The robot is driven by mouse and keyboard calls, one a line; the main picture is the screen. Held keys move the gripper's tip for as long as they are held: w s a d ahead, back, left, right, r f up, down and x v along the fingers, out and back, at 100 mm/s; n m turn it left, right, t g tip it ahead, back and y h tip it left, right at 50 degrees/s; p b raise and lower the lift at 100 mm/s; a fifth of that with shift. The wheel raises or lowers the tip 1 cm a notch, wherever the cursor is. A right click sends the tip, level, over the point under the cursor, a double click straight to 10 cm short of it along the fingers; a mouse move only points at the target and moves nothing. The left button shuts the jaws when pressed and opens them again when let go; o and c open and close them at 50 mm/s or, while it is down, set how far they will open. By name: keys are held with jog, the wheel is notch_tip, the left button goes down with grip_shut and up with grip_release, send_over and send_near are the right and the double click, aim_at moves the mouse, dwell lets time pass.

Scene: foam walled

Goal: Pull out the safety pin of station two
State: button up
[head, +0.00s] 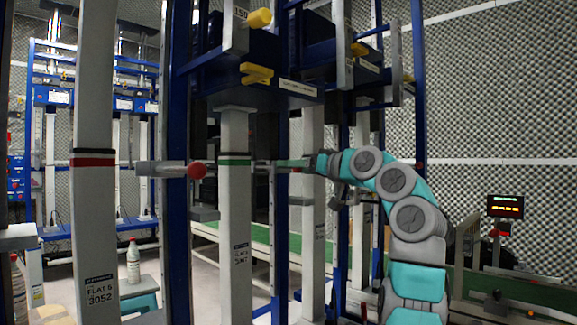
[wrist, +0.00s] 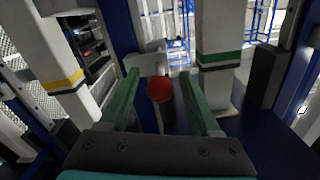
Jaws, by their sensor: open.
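A red ball knob (wrist: 160,89) sits between the two green fingers of my gripper (wrist: 159,76) in the wrist view. The fingers are apart, with a gap on each side of the knob. In the head view my gripper (head: 290,163) reaches left, just right of the green-banded post (head: 235,200). This post also shows at the right in the wrist view (wrist: 220,75).
A yellow-banded post (wrist: 62,79) stands left of my fingers in the wrist view. Blue frame uprights (head: 180,230) and yellow handles (head: 257,74) are close by. A bottle (head: 133,262) stands on a stool. A green conveyor (head: 255,236) runs behind.

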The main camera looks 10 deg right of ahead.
jog(key=shift+x, duration=1.05)
grip_shut()
dwell(0.7)
